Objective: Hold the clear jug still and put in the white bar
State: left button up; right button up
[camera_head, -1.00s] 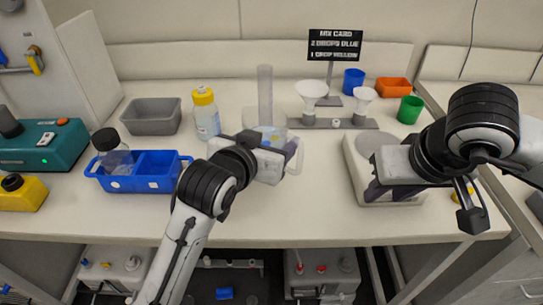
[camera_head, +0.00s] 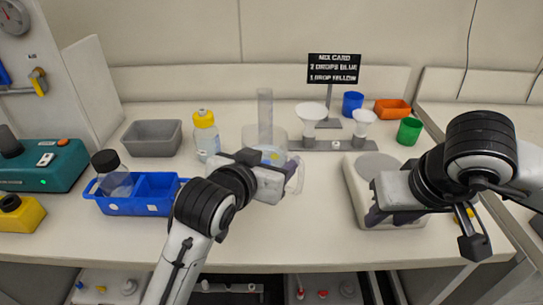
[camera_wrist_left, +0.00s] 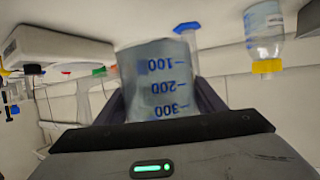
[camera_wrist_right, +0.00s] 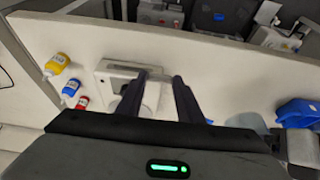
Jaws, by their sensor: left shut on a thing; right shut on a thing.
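The clear jug (camera_head: 273,143), a graduated beaker with a handle, stands upright at mid-table. My left gripper (camera_head: 281,176) is shut on its near side. In the left wrist view the jug (camera_wrist_left: 158,80) sits between both fingers, its printed marks upside down. My right gripper (camera_head: 376,214) hangs over the near left part of a white flat-plate device, to the right of the jug and apart from it. In the right wrist view my right gripper (camera_wrist_right: 172,84) has its fingers close together on something small. I cannot clearly make out the white bar between them.
The white device (camera_head: 357,196) has a round grey plate. A tall clear cylinder (camera_head: 265,112) stands right by the jug. Funnels on a rack (camera_head: 350,145), a yellow-capped bottle (camera_head: 206,137) and a blue crate (camera_head: 140,207) stand around. The front table strip between the arms is clear.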

pick_arm(q)
jog(key=shift+f, duration=0.55)
pick_arm(e)
jog(key=shift+f, duration=0.25)
pick_arm(q)
jog(key=shift+f+b, duration=0.4)
pick_arm(e)
jog(key=shift+f, duration=0.15)
pick_arm(q)
jog(key=shift+f, duration=0.7)
pick_arm(e)
jog(key=shift+f, duration=0.25)
pick_arm(q)
jog(key=shift+f+b, duration=0.35)
jog(key=shift+b, duration=0.05)
pick_arm(e)
jog(key=shift+f, duration=0.15)
pick_arm(q)
jog(key=shift+f+b, duration=0.45)
jog(key=shift+f, duration=0.7)
pick_arm(e)
jog(key=shift+f, duration=0.45)
pick_arm(q)
jog(key=shift+f, duration=0.35)
pick_arm(e)
jog(key=shift+f, duration=0.15)
